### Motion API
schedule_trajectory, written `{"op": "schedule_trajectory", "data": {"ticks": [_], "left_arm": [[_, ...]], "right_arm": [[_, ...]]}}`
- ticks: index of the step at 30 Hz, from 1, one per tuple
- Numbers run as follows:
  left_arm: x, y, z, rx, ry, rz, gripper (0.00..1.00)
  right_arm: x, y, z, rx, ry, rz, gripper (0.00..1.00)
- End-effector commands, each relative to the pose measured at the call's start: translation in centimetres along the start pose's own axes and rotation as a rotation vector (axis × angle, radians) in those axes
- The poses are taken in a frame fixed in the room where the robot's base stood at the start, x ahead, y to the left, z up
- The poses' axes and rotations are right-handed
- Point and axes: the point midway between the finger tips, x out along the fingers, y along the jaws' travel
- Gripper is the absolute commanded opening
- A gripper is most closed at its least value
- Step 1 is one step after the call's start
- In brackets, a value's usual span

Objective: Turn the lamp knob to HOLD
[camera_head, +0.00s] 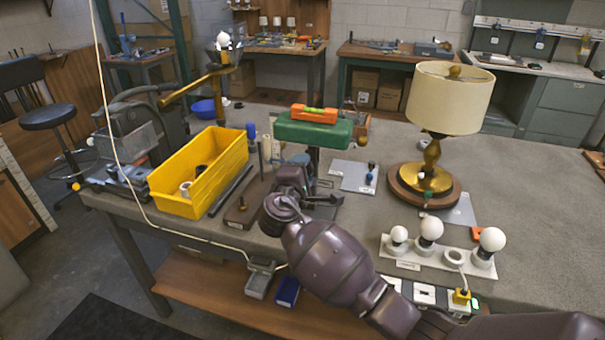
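The lamp has a cream shade (449,98) over a brass stem and a round wood-and-brass base (424,187). It stands upright at the right of the workbench. A small dark and blue knob-like part (371,173) stands on a pale plate left of the lamp. I cannot tell which is the lamp knob, and no HOLD label is readable. My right arm comes in from the lower right. Its gripper (318,190) is left of the lamp, apart from it; its fingers are unclear. My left gripper is not in view.
White bulbs (431,228) stand on a pale strip (405,254) in front of the lamp. A yellow bin (201,172) is at left. A green block (314,131) bearing an orange level (314,112) stands behind my gripper. The bench (545,215) is clear at right.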

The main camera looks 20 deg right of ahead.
Motion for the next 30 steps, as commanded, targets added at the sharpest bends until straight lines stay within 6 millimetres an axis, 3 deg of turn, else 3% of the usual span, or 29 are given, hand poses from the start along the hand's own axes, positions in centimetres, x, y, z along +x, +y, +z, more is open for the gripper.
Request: {"op": "schedule_trajectory", "data": {"ticks": [7,23,24,28,30], "left_arm": [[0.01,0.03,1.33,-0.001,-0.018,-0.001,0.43],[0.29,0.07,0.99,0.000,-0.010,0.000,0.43],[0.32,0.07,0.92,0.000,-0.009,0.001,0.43],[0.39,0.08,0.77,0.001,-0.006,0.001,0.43],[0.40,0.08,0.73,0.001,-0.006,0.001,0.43]], "right_arm": [[-0.08,-0.32,-0.07,0.075,0.001,-0.005,0.22],[-0.08,-0.20,-0.06,0.096,0.001,-0.004,0.22],[-0.08,-0.20,-0.06,0.095,0.001,-0.004,0.52],[-0.05,-0.14,-0.04,0.095,0.001,-0.003,0.71],[-0.04,-0.11,-0.03,0.095,0.001,-0.002,0.71]]}}
